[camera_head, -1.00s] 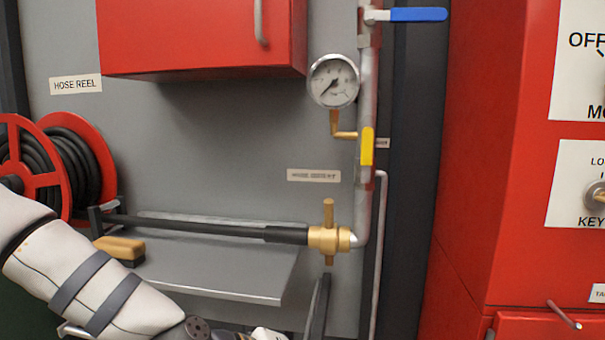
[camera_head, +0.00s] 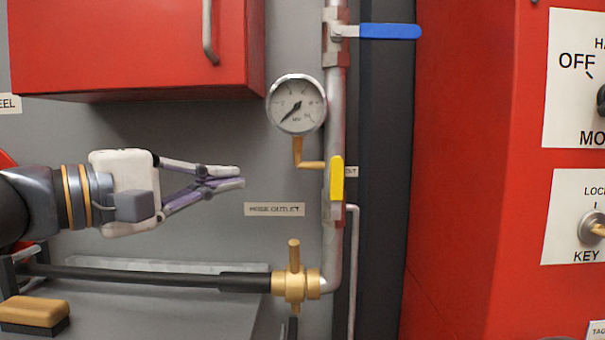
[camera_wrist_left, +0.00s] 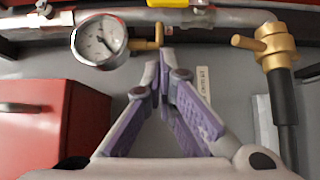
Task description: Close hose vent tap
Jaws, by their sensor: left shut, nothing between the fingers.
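The vent tap's yellow handle (camera_head: 337,178) sits upright on the grey vertical pipe, just right of the brass elbow under the gauge. It also shows at the top edge of the left wrist view (camera_wrist_left: 168,3). A small label beside it is partly hidden by the handle and pipe. My left gripper (camera_head: 241,177) is shut and empty, at about the handle's height and left of it in the picture, pointing right. In the left wrist view its fingertips (camera_wrist_left: 164,55) meet near the brass elbow, apart from the yellow handle. My right gripper is out of view.
The pressure gauge (camera_head: 296,104) and brass elbow (camera_head: 311,165) stand close left of the tap. A blue lever (camera_head: 390,31) sticks out above. The brass hose coupling (camera_head: 295,283) is below. Red cabinets flank both sides; a thin pipe (camera_head: 352,270) runs down beside the tap.

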